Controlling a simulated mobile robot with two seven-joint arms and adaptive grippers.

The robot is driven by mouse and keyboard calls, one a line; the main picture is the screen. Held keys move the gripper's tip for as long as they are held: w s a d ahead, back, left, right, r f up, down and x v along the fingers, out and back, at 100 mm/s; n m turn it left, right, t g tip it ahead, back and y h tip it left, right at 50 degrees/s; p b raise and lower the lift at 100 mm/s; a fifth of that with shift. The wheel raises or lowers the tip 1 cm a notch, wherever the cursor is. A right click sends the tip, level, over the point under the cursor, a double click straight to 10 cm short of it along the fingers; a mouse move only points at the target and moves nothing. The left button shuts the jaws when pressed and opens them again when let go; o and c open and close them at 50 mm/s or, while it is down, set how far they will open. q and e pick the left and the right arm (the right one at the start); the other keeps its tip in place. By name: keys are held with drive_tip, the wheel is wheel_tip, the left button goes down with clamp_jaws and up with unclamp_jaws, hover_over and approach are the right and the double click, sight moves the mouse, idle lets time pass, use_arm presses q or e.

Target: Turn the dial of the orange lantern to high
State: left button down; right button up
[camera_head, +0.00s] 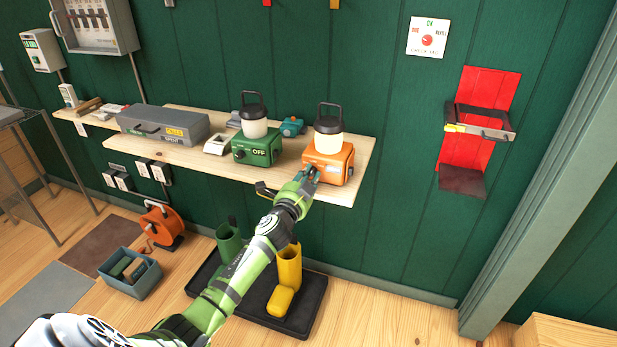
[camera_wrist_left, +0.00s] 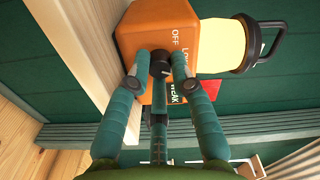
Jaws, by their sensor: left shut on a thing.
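The orange lantern (camera_head: 336,160) stands upright near the right end of the wooden shelf (camera_head: 230,169), with a pale globe and a dark handle on top. In the left wrist view the lantern (camera_wrist_left: 140,22) shows its front face with a dark dial (camera_wrist_left: 160,60) and printed words, OFF and LOW among them; part of the lettering is hidden by a finger. My left gripper (camera_head: 308,172) is at the lantern's front, and in the wrist view its fingers (camera_wrist_left: 161,66) are closed around the dial. The dial's exact pointer direction is hard to tell. My right gripper is in neither view.
A green lantern (camera_head: 257,148) marked OFF stands left of the orange one, with a small teal object (camera_head: 291,126) between them. A grey case (camera_head: 163,124) lies farther left. Boots stand on a black tray (camera_head: 311,314) below. A red wall holder (camera_head: 482,130) hangs at right.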

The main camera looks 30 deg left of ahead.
use_arm(q)
drive_tip(key=m, duration=0.3)
drive_tip(key=shift+m, duration=2.2)
drive_tip(key=c, duration=1.1)
unclamp_jaws()
drive_tip(key=shift+s, duration=0.1)
drive_tip(key=v, duration=1.1)
drive_tip(key=shift+s+d, duration=0.2)
drive_tip(key=shift+s, duration=0.2)
